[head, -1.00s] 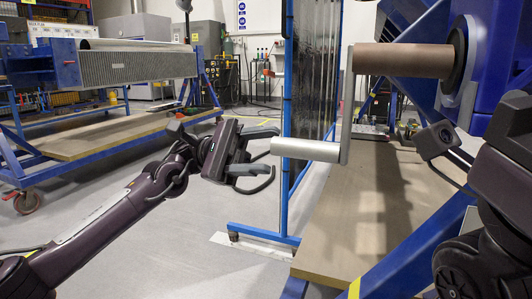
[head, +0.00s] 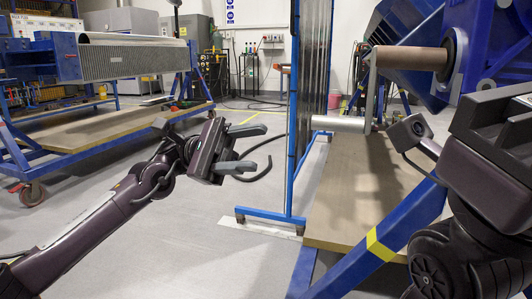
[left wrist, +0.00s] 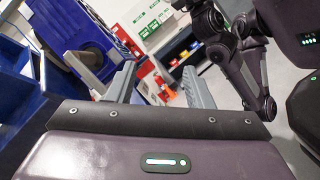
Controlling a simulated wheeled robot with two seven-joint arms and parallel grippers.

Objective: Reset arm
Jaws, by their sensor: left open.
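The blue rotary jig (head: 500,45) stands at the right in the head view. A brown shaft (head: 410,58) leads from it to a grey crank arm (head: 371,90), with a pale metal handle (head: 340,124) at its lower end. My left gripper (head: 262,148) is open and empty, left of the handle with a clear gap between them. In the left wrist view its two grey fingers (left wrist: 158,82) are spread apart with nothing between them. The crank arm (left wrist: 85,72) shows there beyond the left finger. My right arm's dark links show at the right of the head view; its gripper cannot be seen.
A blue-framed screen (head: 308,100) stands just behind the handle. A wooden board (head: 350,195) lies on the jig's blue base frame (head: 385,240). A blue trolley (head: 100,130) stands at the left. The grey floor between trolley and screen is clear.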

